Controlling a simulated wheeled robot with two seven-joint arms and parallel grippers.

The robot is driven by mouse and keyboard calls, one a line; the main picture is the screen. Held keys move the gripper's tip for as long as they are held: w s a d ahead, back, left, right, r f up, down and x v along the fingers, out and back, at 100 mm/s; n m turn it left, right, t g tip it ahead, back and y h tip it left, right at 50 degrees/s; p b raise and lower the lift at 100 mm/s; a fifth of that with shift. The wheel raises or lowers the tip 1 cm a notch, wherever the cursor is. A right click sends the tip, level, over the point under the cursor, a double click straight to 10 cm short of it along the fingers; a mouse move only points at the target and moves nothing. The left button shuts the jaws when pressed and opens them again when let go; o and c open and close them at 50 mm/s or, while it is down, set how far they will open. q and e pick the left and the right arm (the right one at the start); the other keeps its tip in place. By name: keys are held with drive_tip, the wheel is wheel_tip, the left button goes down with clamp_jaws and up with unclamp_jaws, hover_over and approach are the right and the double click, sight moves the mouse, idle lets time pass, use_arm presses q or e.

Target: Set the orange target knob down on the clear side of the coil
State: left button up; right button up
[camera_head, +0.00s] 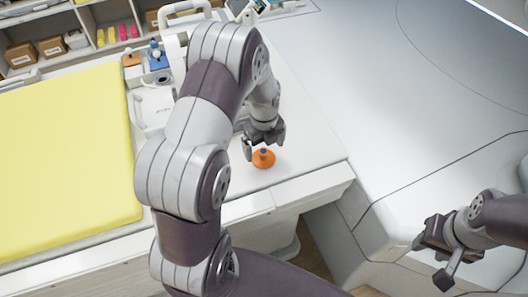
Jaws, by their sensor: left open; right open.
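The orange target knob (263,160), a round orange base with a small dark blue top, stands upright on the white tabletop (305,150) near its front right corner. My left gripper (264,147) is open just above and around the knob's top. I cannot tell whether its fingers touch the knob. My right gripper (432,262) is open and empty at the lower right, away from the table. A white moulded piece (153,107), possibly the coil, lies left of my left arm and is partly hidden by it.
A yellow pad (65,160) covers the left of the table. Shelves with boxes (53,46) are behind. The tabletop right of the knob is clear.

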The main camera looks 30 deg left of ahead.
sight(264, 152)
use_arm(q)
wheel_tip(264, 152, up, 8)
drive_tip(key=s+d+r+n, duration=0.1)
drive_tip(key=s+d+n, duration=0.3)
drive_tip(key=n, duration=0.8)
drive_tip(key=s+d+r+n+t, duration=0.1)
drive_tip(key=s+d+n, duration=0.3)
drive_tip(key=s+n, duration=0.5)
drive_tip(key=n, duration=0.3)
drive_tip(key=shift+s+b, duration=0.25)
drive_tip(key=shift+b, duration=0.15)
idle(0.3)
